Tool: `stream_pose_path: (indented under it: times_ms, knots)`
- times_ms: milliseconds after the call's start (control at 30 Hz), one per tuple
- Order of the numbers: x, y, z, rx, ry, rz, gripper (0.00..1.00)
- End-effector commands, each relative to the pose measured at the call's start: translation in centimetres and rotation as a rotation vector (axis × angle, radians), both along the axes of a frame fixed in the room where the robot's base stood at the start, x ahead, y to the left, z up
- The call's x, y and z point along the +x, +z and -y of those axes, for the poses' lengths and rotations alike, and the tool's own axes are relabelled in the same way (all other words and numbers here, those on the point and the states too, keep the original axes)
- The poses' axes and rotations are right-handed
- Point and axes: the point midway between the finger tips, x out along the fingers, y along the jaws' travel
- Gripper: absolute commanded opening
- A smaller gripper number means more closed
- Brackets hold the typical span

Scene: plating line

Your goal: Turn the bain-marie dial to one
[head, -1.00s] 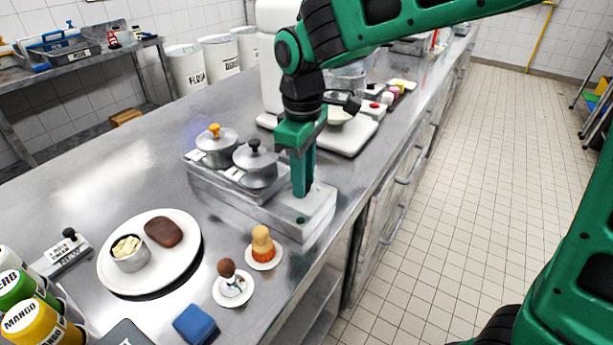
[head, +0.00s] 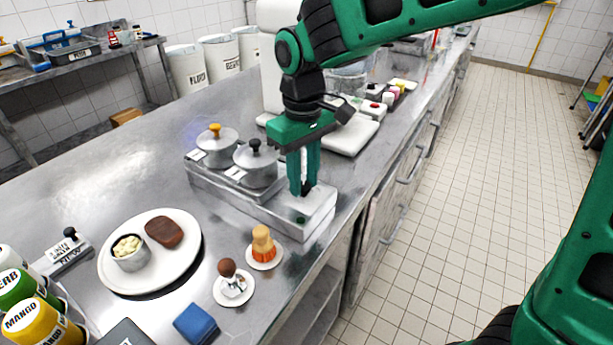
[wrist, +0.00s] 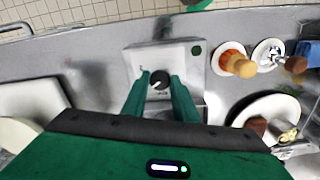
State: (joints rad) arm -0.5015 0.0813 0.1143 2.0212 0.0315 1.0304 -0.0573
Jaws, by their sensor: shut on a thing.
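The bain-marie (head: 240,198) is a low metal unit on the steel counter with two lidded pots, one with an orange knob (head: 215,132) and one with a black knob (head: 254,148). Its black dial (wrist: 159,79) with a pale pointer mark shows in the wrist view on the unit's end panel. My gripper (head: 303,190) points down over that panel, and its green fingers (wrist: 160,92) are shut on the dial, one on each side. In the head view the fingers mostly hide the dial. The scale around the dial is too small to read.
A green light (wrist: 196,50) sits on the panel near the dial. Two small saucers, one with an orange-based brush-like piece (head: 263,243) and one with an egg-cup-like piece (head: 231,279), stand close in front. A plate (head: 118,276) lies left; a white scale (head: 352,134) stands behind.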

Motion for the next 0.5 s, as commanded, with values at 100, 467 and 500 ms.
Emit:
stream_pose_path:
  times_ms: [100, 467, 500]
  knots:
    - [0.29, 0.23, -0.26, 0.008, 0.002, 0.010, 0.04]
    - [0.16, 0.14, -0.12, 0.004, 0.002, 0.006, 0.45]
    - [0.14, 0.12, -0.11, 0.004, 0.001, 0.005, 0.45]
